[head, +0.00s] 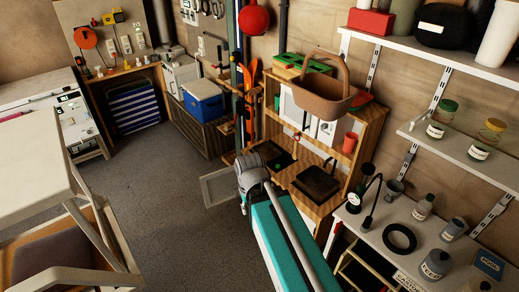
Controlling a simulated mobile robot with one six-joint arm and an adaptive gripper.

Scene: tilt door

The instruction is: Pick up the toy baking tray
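A dark, flat, square tray (318,182) lies on the wooden counter of a toy kitchen (368,134), in the middle right of the head view. It looks like the toy baking tray, but a dark stove top cannot be ruled out. A second dark recess or panel (280,161) is to its left in the same counter. My arm, with a teal link and a grey joint, reaches up in front of the kitchen's lower left part and covers some of it. My gripper does not show, so its place relative to the tray cannot be told.
A brown basket (325,100) stands on the kitchen's top, with a red cup (350,142) below. An open grey-framed door panel (219,187) sticks out low at left. Grey floor (165,190) is free at left.

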